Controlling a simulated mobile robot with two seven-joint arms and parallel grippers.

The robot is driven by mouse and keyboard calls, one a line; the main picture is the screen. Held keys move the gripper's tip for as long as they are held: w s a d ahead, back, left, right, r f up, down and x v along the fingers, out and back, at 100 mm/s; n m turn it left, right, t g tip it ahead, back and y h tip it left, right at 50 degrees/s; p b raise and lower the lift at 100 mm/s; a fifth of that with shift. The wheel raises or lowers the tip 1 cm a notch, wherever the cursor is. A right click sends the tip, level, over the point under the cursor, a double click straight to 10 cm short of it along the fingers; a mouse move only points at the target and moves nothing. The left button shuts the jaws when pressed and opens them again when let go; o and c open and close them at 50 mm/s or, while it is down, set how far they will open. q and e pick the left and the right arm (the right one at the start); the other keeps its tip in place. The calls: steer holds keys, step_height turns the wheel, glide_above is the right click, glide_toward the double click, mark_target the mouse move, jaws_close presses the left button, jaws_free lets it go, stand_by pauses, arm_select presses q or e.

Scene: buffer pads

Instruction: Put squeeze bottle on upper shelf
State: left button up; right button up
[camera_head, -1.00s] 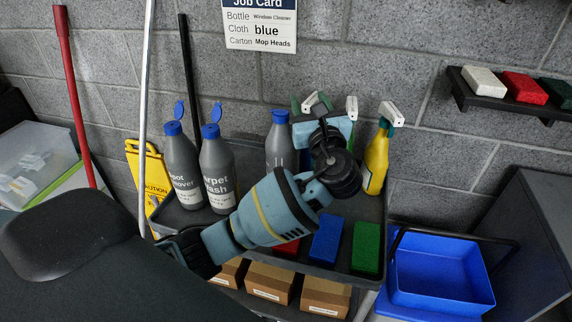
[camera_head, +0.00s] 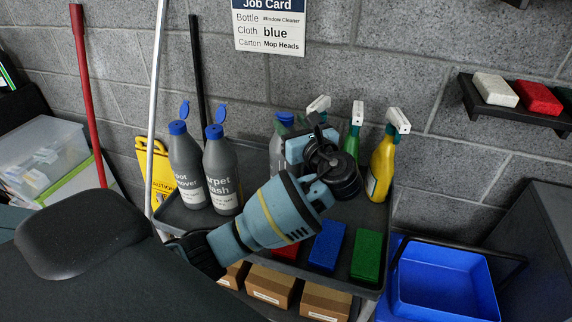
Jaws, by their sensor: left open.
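Two grey squeeze bottles with open blue flip caps stand upright on the left of the cart's top tray: one labelled "...oot ...over" (camera_head: 186,172) and one labelled "...rpet ...ash" (camera_head: 221,177). Another grey bottle with a blue cap (camera_head: 279,140) stands farther back, partly hidden by my left gripper (camera_head: 303,147). That gripper is open, in front of this bottle and the spray bottles; its fingertips are hard to make out, and I cannot tell whether it touches anything. The cart's top tray (camera_head: 258,200) holds the bottles. My right gripper is not in view.
A yellow spray bottle (camera_head: 381,170) and a green one (camera_head: 355,135) stand right of my gripper. Red, blue (camera_head: 327,246) and green (camera_head: 367,255) blocks lie at the tray's front. Cartons (camera_head: 270,283) sit below. A wall shelf (camera_head: 505,115) and blue bin (camera_head: 445,285) are at right.

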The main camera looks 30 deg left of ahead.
mark_target(282, 113)
arm_select(q)
steer(key=shift+x, duration=2.55)
steer(key=shift+s+f, duration=0.15)
steer(key=shift+s, duration=0.05)
jaws_close()
